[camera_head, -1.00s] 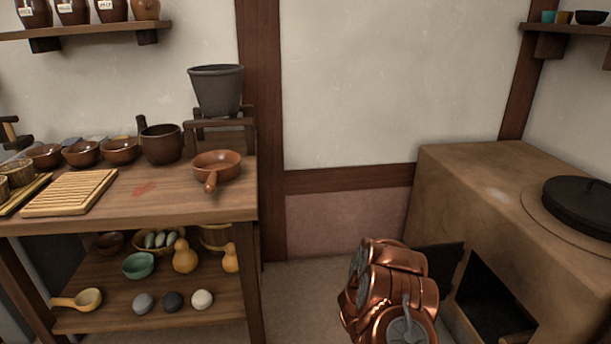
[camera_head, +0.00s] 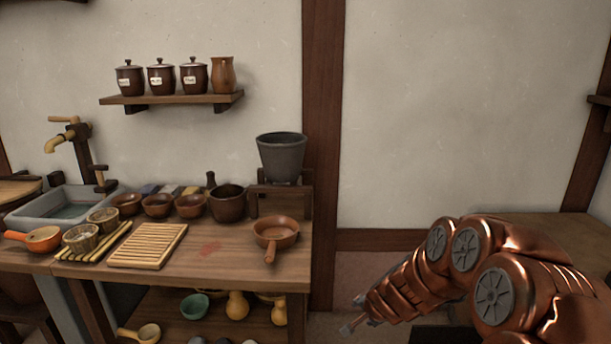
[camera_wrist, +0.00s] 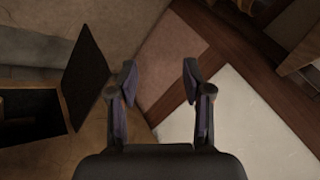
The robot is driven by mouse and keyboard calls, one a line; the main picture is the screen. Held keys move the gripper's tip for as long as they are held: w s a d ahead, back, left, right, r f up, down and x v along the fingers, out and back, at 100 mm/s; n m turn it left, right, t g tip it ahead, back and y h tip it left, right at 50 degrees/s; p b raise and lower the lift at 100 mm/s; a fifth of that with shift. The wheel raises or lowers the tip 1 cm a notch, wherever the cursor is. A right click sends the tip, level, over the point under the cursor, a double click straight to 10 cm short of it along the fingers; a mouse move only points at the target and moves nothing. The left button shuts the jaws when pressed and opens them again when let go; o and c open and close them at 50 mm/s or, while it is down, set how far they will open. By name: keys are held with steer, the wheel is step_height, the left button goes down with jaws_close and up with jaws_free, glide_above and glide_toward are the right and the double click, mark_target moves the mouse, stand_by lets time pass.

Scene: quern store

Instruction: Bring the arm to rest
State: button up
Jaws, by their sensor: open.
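My copper arm (camera_head: 470,265) reaches in from the lower right of the head view, bent, with its far end low in front of the wall. In the head view the end of the arm is small, and the fingers cannot be made out clearly. In the wrist view my gripper (camera_wrist: 159,80) shows two dark fingers spread apart with nothing between them. Behind the fingers lie floor, a pinkish lower wall panel and a pale wall patch.
A wooden worktable (camera_head: 240,265) stands left, with a slatted board (camera_head: 148,246), a brown pan (camera_head: 275,233) and a grey hopper (camera_head: 282,155). A clay stove (camera_head: 560,228) is partly hidden behind my arm. Its dark opening (camera_wrist: 30,115) and open door (camera_wrist: 88,75) show in the wrist view.

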steer(key=s+a+r+n+g+y+p, duration=0.1)
steer(key=s+a+r+n+g+p, duration=0.2)
steer(key=s+r, duration=0.6)
steer(key=s+a+r+n+g+y+p, duration=0.15)
steer(key=s+a+r+n+p, duration=0.3)
steer(key=s+r, duration=0.45)
steer(key=s+d+r+n+g+h+p, duration=0.1)
steer(key=s+d+r+p, duration=0.2)
steer(key=s+r, duration=0.2)
steer(key=s+d+r+g+h+p, duration=0.1)
steer(key=s+d+r+g+p, duration=0.1)
steer(key=s, duration=1)
steer(key=s+d+r+n+g+h+p, duration=0.1)
steer(key=s+d+r+p, duration=0.3)
steer(key=s+r, duration=0.4)
steer(key=shift+s+d+n+g+p, duration=0.35)
steer(key=shift+s+p, duration=0.3)
steer(key=shift+p, duration=0.15)
steer(key=shift+h, duration=0.25)
steer(key=shift+c, duration=0.8)
